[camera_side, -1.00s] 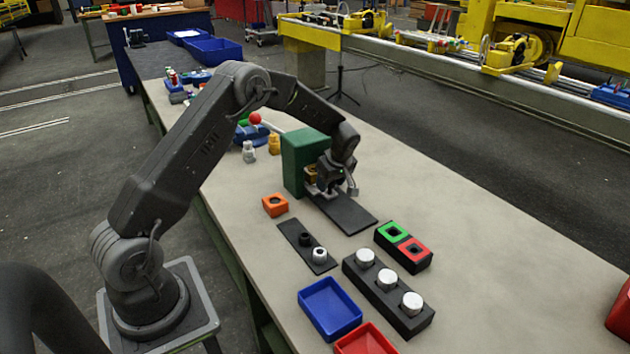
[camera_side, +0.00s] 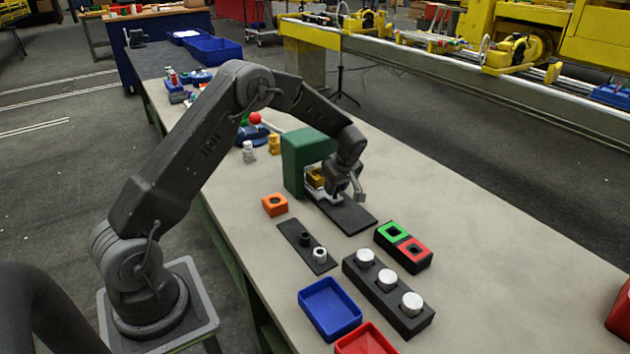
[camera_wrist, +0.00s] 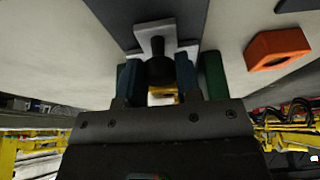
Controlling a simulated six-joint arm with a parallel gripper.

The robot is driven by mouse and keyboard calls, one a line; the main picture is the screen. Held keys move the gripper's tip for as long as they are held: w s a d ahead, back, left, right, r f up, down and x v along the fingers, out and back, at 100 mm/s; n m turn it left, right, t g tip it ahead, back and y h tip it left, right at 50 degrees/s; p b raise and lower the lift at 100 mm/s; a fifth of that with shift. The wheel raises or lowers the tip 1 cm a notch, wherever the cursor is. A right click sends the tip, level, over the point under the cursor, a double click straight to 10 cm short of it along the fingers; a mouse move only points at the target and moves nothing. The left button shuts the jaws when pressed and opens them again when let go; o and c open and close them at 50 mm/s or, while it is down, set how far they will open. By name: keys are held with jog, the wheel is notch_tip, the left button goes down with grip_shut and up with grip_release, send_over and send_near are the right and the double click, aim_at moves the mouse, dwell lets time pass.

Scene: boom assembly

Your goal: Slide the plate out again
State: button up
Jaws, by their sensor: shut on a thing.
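The pale plate (camera_side: 325,195) lies low at the open front of the green housing (camera_side: 297,163), above a dark base strip (camera_side: 350,217). In the wrist view, the plate (camera_wrist: 154,34) carries an upright black knob (camera_wrist: 160,68). My gripper (camera_wrist: 159,82) is shut on this knob, with one finger on each side. In the side view, my gripper (camera_side: 340,192) is in front of the housing and hides part of the plate. A gold piece (camera_side: 315,177) shows at the housing's opening, behind my gripper. How much of the plate is inside cannot be told.
An orange block (camera_side: 275,204) with a hole stands left of the base strip. Nearer are a dark plate with two small rings (camera_side: 307,246), a green-and-red socket block (camera_side: 404,246), a black block with white cylinders (camera_side: 388,284) and a blue tray (camera_side: 330,307).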

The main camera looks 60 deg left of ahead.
jog(key=shift+d, duration=5.4)
jog(key=o, duration=0.8)
notch_tip(320, 180, up, 8)
jog(key=shift+r, duration=0.1)
